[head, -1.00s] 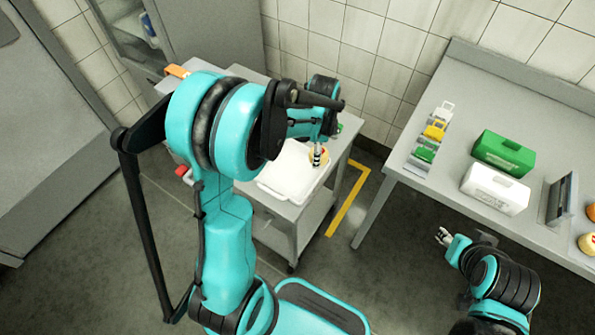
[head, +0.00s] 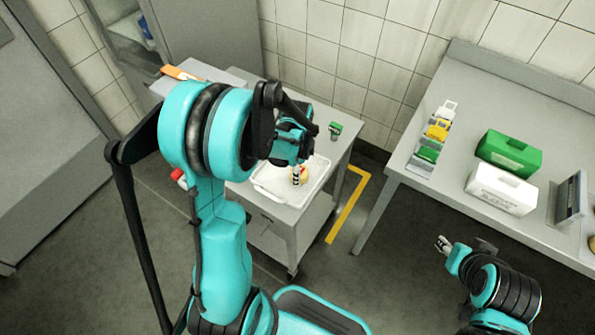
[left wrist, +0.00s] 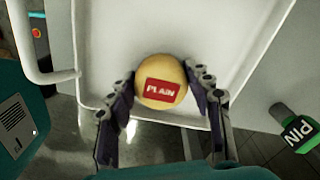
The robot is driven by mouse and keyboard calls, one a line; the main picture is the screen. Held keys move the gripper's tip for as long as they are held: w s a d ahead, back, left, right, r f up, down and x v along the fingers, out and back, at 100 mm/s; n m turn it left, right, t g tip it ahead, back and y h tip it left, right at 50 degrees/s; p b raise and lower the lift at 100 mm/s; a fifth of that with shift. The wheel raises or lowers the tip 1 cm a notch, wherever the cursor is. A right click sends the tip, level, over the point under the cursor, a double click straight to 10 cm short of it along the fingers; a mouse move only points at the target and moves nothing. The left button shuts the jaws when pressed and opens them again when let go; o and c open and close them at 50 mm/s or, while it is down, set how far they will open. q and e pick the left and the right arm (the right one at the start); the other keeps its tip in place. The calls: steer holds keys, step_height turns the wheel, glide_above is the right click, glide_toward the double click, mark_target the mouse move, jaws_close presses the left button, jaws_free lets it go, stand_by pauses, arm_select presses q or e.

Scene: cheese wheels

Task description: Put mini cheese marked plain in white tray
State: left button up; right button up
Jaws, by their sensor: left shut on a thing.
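The mini cheese (left wrist: 160,82) is a round yellow piece with a red label reading PLAIN in the left wrist view. My left gripper (left wrist: 166,88) is shut on it, with one finger at each side. The white tray (left wrist: 215,25) lies beneath, and the cheese shows over its near part, by the rim. Whether it touches the tray floor I cannot tell. In the head view the cheese (head: 304,176), partly hidden by my left gripper (head: 298,178), shows over the right part of the tray (head: 268,185). My right gripper (head: 443,244) is empty, away from the cart, its fingers apart.
The tray sits on a grey cart (head: 335,150). A bench at right holds a green box (head: 508,153) and a white box (head: 500,189).

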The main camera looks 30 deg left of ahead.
arm_select(q)
steer(key=shift+f, duration=0.25)
steer(key=o, duration=1.2)
steer(key=shift+r, duration=0.1)
steer(key=shift+r, duration=0.1)
steer(key=shift+r, duration=0.3)
step_height(320, 180, up, 11)
steer(key=p, duration=0.5)
steer(key=s+d+r+n+t, duration=0.7)
steer(key=s+n, duration=0.4)
steer(key=n, duration=0.2)
steer(key=shift+d+r+n, duration=0.3)
steer(key=shift+d+r, duration=0.55)
steer(key=shift+r, duration=0.2)
